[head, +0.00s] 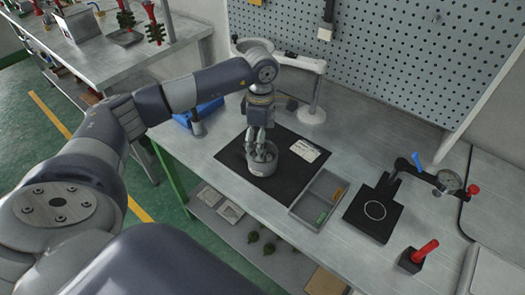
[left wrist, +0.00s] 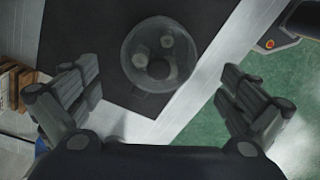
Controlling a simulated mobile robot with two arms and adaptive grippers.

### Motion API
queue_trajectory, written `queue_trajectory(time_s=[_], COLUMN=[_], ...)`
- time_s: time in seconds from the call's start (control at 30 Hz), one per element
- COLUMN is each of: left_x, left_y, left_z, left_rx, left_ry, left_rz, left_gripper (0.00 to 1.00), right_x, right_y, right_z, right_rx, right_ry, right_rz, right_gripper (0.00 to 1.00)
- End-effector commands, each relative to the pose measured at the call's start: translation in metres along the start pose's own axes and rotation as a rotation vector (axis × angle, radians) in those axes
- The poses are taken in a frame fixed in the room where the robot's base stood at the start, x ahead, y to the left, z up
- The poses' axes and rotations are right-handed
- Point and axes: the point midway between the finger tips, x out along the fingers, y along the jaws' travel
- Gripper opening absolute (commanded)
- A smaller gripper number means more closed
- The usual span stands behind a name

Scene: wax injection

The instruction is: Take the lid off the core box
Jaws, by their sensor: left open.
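The core box (head: 262,170) is a small round grey container on the black mat (head: 232,157). In the left wrist view the core box (left wrist: 128,54) appears as a round, see-through-looking disc with a dark spot near its middle and pale round shapes around it. I cannot tell the lid's edge from the box. My left gripper (head: 260,148) points down just above the box, its fingers partly hiding the top. In the left wrist view its fingers (left wrist: 158,105) are spread wide, with nothing between the tips. My right gripper is in neither view.
A white printed card (head: 305,150) lies right of the box. A white stand (head: 312,114) is behind, before the pegboard (head: 380,60).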

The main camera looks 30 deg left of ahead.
Motion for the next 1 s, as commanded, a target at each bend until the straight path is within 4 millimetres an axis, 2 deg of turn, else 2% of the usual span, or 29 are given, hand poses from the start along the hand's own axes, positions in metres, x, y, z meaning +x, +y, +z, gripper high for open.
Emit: queue_trajectory(time_s=[0.23,0.4,0.67,0.7,0.9,1.0], left_x=[0.028,0.049,0.054,0.054,0.054,0.054], left_y=[0.001,0.002,0.002,0.002,0.002,0.002], left_z=[0.005,0.005,0.005,0.005,0.005,0.005], left_rx=[0.0,0.0,0.001,0.001,0.0,0.0], left_ry=[-0.001,-0.002,-0.003,-0.003,-0.002,-0.002], left_rz=[-0.006,-0.002,0.0,0.0,0.0,0.0], left_gripper=[1.0,1.0,1.0,0.95,0.53,0.53], right_x=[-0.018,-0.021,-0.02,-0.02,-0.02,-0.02], right_y=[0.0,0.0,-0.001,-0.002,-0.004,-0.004], right_z=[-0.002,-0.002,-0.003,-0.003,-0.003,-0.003], right_rx=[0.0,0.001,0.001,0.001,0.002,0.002], right_ry=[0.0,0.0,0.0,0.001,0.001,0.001], right_rz=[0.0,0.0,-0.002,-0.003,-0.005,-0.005], right_gripper=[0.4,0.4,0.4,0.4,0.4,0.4])
